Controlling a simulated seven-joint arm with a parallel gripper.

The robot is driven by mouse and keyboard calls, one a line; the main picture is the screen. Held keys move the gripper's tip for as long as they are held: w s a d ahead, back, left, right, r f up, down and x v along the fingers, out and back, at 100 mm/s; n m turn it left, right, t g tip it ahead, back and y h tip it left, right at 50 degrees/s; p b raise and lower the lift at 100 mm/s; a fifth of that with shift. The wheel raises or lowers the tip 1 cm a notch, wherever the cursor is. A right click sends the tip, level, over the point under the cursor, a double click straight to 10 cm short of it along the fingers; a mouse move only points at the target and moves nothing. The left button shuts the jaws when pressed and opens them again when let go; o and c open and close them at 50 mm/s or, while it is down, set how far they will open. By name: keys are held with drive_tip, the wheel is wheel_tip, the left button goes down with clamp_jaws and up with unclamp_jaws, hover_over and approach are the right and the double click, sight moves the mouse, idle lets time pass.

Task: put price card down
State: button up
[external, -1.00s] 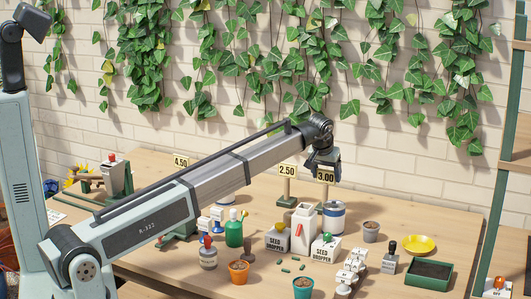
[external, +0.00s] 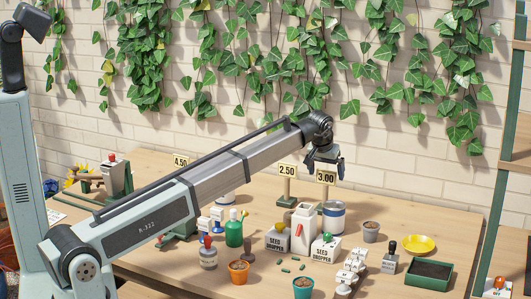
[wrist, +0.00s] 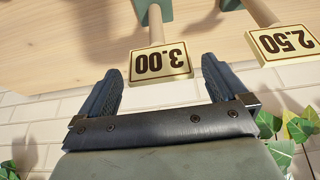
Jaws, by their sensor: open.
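The price card reading 3.00 (external: 326,177) stands upright on the table behind the white-and-blue can. In the wrist view the 3.00 card (wrist: 161,62) appears upside down on a wooden post with a green base. My gripper (external: 325,167) is open just above this card. In the wrist view my open gripper (wrist: 162,66) has one finger on each side of the card, with gaps visible between card and fingers. The card's base is hidden in the external view. The 2.50 card (external: 287,171) stands just to the left.
A 4.50 card (external: 181,161) is farther left. A yellow saucer (external: 419,244) and green tray (external: 429,272) lie right. The back-right tabletop is mostly clear.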

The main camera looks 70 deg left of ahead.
drive_tip(key=v, duration=1)
drive_tip(key=shift+r, duration=0.4)
drive_tip(key=shift+s+d, duration=0.1)
drive_tip(key=shift+d, duration=0.05)
